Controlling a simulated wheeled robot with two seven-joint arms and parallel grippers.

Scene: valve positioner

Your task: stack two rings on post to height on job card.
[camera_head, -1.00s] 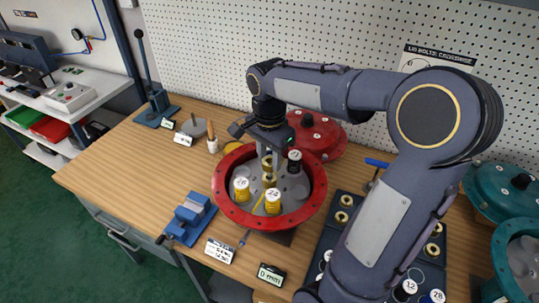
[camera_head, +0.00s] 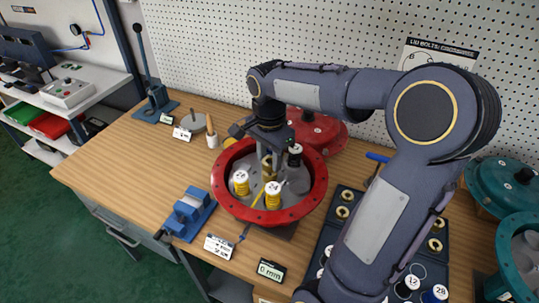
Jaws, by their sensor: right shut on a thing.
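My right gripper (camera_head: 268,165) reaches down into the red round housing (camera_head: 222,197) and is shut on a small brass ring (camera_head: 266,172) near its middle. The post is largely hidden by the fingers and the ring, so I cannot tell whether the ring is around it. Two yellow numbered cylinders (camera_head: 273,195) and a black one with a white top (camera_head: 295,156) stand inside the housing. A white job card (camera_head: 219,247) stands in front, its text too small to read surely. Several brass rings (camera_head: 343,211) sit in the dark tray (camera_head: 327,236). My left gripper is out of view.
A display (camera_head: 271,271) reading 0 mm stands at the front edge. A blue vise (camera_head: 189,213) is left of the housing. A red lid (camera_head: 318,128) lies behind it, and teal parts (camera_head: 500,190) stand at right. The left table is mostly clear.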

